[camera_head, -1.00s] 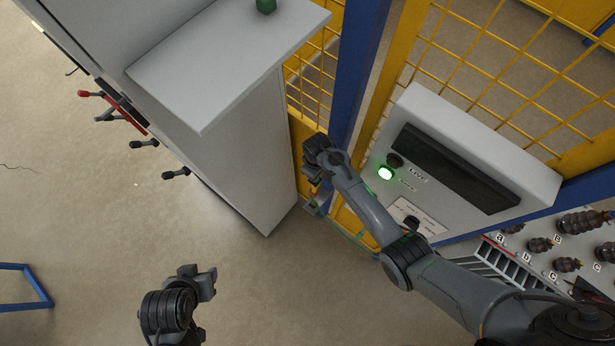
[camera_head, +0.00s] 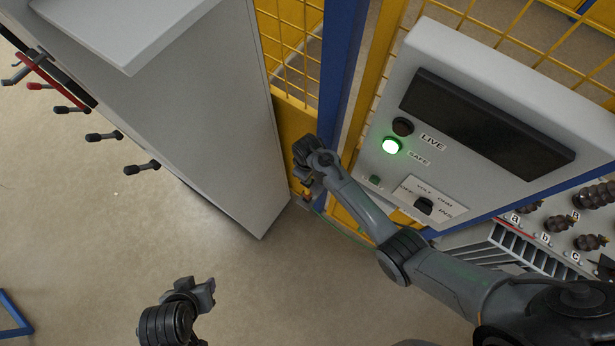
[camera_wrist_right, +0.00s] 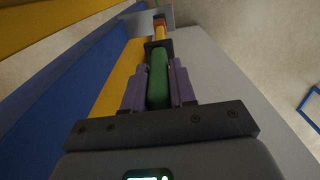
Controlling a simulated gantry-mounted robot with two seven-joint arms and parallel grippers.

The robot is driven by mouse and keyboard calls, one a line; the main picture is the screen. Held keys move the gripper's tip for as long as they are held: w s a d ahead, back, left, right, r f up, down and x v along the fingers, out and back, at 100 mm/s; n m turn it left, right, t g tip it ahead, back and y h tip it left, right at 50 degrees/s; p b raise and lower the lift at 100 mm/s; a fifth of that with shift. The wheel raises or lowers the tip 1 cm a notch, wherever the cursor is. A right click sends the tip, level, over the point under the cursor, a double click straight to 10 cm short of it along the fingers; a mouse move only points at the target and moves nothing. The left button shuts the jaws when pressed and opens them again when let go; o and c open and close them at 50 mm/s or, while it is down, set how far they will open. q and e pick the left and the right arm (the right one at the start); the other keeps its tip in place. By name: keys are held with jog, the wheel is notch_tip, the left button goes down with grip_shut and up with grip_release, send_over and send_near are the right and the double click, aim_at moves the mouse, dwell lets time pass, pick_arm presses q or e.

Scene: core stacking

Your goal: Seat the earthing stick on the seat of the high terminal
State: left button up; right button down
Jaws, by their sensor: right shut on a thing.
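The earthing stick (camera_wrist_right: 158,80) has a green grip, a dark collar and a yellow-orange shaft, with a pale metal piece around its far end in the right wrist view. My right gripper (camera_wrist_right: 158,92) is shut on the green grip. In the head view my right gripper (camera_head: 304,172) is beside the blue post, near the grey cabinet's edge, and mostly hides the stick. My left gripper (camera_head: 203,294) is low over the floor, away from everything; its finger gap is not clear. I cannot make out the high terminal or its seat in either view.
A grey cabinet (camera_head: 205,115) with several levers (camera_head: 103,137) stands at left. A blue post (camera_head: 340,75) and yellow mesh fence (camera_head: 296,45) are behind my right gripper. A grey panel (camera_head: 480,75) shows a green SAFE lamp (camera_head: 391,146).

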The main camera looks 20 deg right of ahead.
jog(key=shift+f+b, duration=2.1)
jog(key=shift+f, duration=0.05)
jog(key=shift+r, duration=0.1)
jog(key=c, duration=0.9)
grip_release()
jog(key=shift+f, duration=0.2)
